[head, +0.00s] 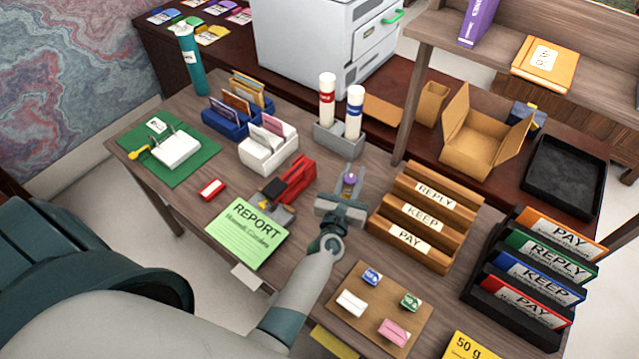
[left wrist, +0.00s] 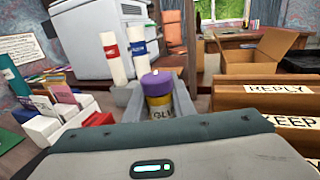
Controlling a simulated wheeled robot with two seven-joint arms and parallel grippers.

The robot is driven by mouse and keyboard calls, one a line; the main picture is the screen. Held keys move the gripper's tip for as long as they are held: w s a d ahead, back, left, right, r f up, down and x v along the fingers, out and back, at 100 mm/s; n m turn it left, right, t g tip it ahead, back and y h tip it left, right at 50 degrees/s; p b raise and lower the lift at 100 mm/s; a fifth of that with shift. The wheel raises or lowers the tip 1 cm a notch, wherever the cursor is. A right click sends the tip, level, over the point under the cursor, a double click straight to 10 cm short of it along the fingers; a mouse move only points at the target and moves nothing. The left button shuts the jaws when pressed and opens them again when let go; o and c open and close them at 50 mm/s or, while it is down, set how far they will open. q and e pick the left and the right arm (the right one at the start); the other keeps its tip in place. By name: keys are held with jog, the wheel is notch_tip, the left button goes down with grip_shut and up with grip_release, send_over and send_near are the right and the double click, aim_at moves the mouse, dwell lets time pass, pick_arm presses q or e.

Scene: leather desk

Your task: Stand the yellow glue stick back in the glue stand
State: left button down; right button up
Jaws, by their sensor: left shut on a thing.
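The yellow glue stick (left wrist: 160,101) has a purple cap and stands roughly upright between the fingers of my left gripper (left wrist: 158,104), which is shut on it. The grey glue stand (head: 337,139) is just beyond the gripper and holds two white sticks, one with a red label (head: 327,98) and one with a blue label (head: 354,110). These white sticks also show in the left wrist view (left wrist: 113,60). The glue stick's lower end is hidden. My right gripper is out of view.
A red stapler-like thing (head: 297,178) lies left of the gripper, and a wooden sorter (head: 415,232) stands close on its right. White (head: 268,156) and blue (head: 232,122) card holders stand to the left of the stand. Bare desk lies between gripper and stand.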

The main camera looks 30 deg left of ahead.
pick_arm(q)
jog(key=w+a+f+b, duration=0.1)
jog(key=a+f+b, duration=0.5)
jog(key=a, duration=0.5)
jog(key=shift+f, duration=0.3)
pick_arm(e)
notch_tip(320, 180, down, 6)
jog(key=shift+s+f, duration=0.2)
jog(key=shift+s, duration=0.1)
pick_arm(q)
jog(key=shift+b, duration=0.3)
jog(key=shift+f+b, duration=1.6)
jog(key=shift+f, duration=0.45)
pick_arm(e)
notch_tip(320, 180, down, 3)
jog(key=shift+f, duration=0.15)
